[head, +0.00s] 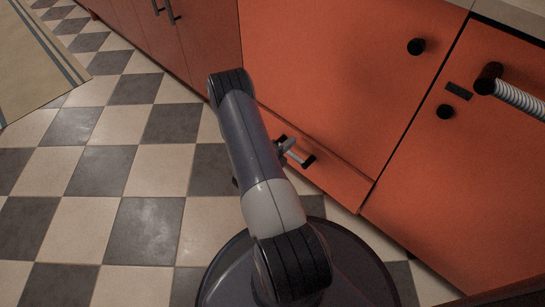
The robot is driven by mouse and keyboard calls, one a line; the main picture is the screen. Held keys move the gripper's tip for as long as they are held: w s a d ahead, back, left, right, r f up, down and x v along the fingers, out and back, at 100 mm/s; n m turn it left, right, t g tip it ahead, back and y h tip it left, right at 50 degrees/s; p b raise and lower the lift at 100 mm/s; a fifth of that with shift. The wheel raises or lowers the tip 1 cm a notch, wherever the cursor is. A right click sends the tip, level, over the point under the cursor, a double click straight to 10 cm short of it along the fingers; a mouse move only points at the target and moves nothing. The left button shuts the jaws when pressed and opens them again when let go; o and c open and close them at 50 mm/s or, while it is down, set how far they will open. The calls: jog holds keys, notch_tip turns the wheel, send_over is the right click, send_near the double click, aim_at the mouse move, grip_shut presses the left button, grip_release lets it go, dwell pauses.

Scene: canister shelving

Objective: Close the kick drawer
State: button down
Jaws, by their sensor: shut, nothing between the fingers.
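The kick drawer (341,183) is the low orange front at the foot of the orange cabinet, in the middle of the head view. Its top edge shows as a thin line under the cabinet door, and I cannot tell exactly how far it stands out. Its handle (298,158) is a short pale bar with black ends. My gripper (287,146) shows only as a small grey tip past my arm, at or very near the handle. It is shut with nothing held. My arm hides most of the gripper and the drawer's left part.
The orange cabinet door (335,75) above has a round black knob (416,46). To the right, another orange door (475,140) has a knob and a ribbed hose-like handle (518,98). The checkered floor (110,180) to the left is clear, with a beige rug (35,60) at the far left.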

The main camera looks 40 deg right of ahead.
jog(key=a+p, duration=0.3)
jog(key=a, duration=0.8)
jog(key=shift+s+a, duration=0.4)
jog(key=shift+s, duration=0.05)
jog(key=m+g+y, duration=0.4)
jog(key=m+g, duration=0.5)
jog(key=g, duration=0.4)
send_near(340, 165)
jog(key=s, duration=0.4)
jog(key=d+b, duration=0.1)
jog(key=d, duration=0.2)
jog(key=shift+w+d+r, duration=0.1)
jog(key=shift+d, duration=0.1)
jog(key=shift+d+r+b, duration=0.1)
jog(key=shift+d+b, duration=0.25)
jog(key=shift+d, duration=0.15)
